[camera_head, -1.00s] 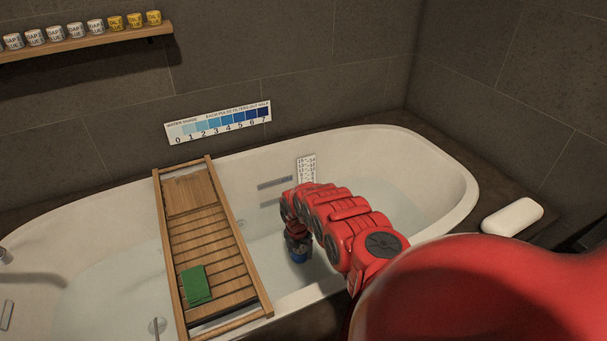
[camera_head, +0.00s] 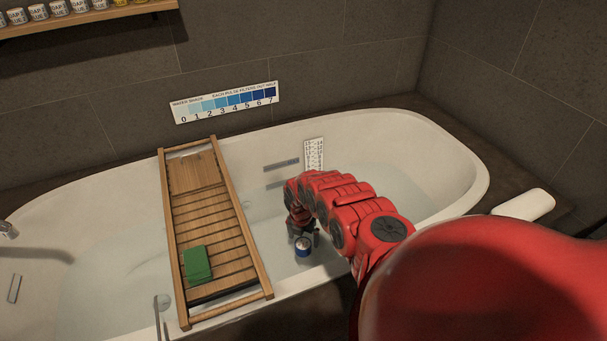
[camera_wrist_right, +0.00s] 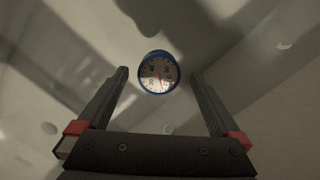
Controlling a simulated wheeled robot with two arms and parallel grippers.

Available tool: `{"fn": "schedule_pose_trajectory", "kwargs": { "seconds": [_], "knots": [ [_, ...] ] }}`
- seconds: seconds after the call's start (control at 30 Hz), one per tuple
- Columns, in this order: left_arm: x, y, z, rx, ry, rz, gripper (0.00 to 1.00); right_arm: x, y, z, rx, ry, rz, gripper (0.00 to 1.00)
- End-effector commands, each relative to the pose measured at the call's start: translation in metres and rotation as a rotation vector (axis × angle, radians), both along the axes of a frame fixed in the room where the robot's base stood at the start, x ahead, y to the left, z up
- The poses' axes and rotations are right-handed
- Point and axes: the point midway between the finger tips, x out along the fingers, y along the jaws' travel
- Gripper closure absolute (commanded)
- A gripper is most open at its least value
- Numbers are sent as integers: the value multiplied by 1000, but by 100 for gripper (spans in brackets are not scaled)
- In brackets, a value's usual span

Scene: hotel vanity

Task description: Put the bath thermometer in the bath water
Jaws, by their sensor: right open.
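The bath thermometer (camera_head: 303,247) is a small round dial with a blue rim. In the head view it lies in the bath water (camera_head: 345,225), just below my right gripper (camera_head: 304,236). In the right wrist view the thermometer (camera_wrist_right: 158,72) shows its white face and pointer beyond and between the fingertips. My right gripper (camera_wrist_right: 158,75) is open, with a gap between each finger and the dial. The bathtub (camera_head: 455,150) is white and holds pale water. My left gripper is not in view.
A wooden bath tray (camera_head: 210,228) spans the tub on the left, with a green block (camera_head: 197,264) on it. A numbered blue shade chart (camera_head: 225,102) is on the wall. A white bar (camera_head: 524,204) lies on the right ledge. Open water surrounds the thermometer.

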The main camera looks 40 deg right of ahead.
Motion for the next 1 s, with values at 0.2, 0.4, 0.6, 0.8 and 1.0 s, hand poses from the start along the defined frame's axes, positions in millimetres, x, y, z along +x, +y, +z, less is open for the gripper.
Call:
{"fn": "schedule_pose_trajectory", "kwargs": {
  "seconds": [0.2, 0.4, 0.6, 0.8, 1.0],
  "knots": [
    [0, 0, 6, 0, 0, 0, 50, 2, 1, 19, -2, -3, 2, 0],
    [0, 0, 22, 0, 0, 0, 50, -2, 4, 61, -5, 0, 2, 0],
    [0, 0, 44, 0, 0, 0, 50, -5, 10, 117, -6, -2, -1, 0],
    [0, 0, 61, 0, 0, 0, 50, -7, 15, 156, -4, -2, -1, 0],
    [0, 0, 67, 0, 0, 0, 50, -9, 18, 172, -1, 0, 0, 0]
  ]
}}
